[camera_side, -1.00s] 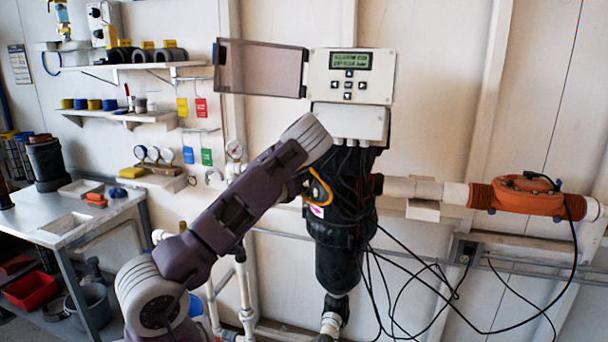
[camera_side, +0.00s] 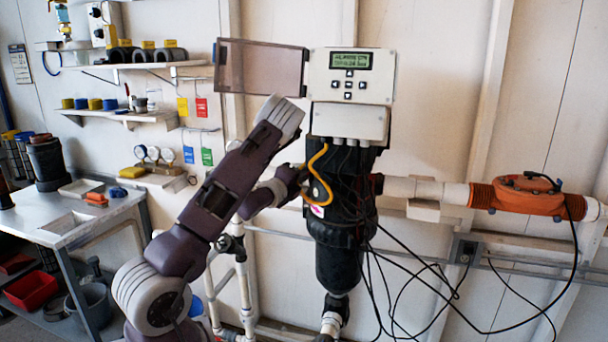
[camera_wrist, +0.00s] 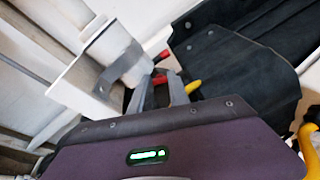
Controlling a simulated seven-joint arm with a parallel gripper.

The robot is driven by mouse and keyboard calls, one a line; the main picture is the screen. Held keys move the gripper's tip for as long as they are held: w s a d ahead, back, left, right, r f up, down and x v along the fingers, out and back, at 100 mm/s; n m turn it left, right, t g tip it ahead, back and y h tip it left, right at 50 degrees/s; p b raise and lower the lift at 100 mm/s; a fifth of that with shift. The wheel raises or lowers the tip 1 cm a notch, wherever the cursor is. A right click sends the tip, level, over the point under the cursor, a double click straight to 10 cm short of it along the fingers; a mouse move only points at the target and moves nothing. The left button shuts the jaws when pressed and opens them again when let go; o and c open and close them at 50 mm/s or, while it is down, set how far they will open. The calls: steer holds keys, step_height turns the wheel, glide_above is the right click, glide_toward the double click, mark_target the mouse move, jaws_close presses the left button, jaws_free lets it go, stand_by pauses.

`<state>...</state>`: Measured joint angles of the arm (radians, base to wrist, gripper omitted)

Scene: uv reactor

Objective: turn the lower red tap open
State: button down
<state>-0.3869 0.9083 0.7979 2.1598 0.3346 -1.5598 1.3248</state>
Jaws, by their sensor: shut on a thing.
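In the wrist view, a red handle piece (camera_wrist: 160,78) lies between my gripper's fingers (camera_wrist: 163,88), which are closed around it. A second small red piece (camera_wrist: 162,57) sticks out just beyond it, beside a grey band around a white pipe (camera_wrist: 115,50). I cannot tell which way the handles point or which is lower. In the side view, my gripper (camera_side: 298,178) reaches the left side of the black reactor body (camera_side: 340,205). Its fingertips and the red taps are hidden there.
A yellow hose (camera_side: 318,172) hangs close to my gripper. A control box (camera_side: 351,76) with an open tinted cover (camera_side: 260,68) sits above the reactor. Black cables (camera_side: 430,290) droop at the right. A workbench (camera_side: 80,215) stands at the left.

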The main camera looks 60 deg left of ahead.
steer(key=n, duration=0.3)
steer(key=shift+n, duration=0.3)
steer(key=shift+f+n, duration=0.1)
steer(key=shift+n, duration=1.7)
steer(key=c, duration=1.2)
jaws_free()
steer(key=shift+c, duration=0.2)
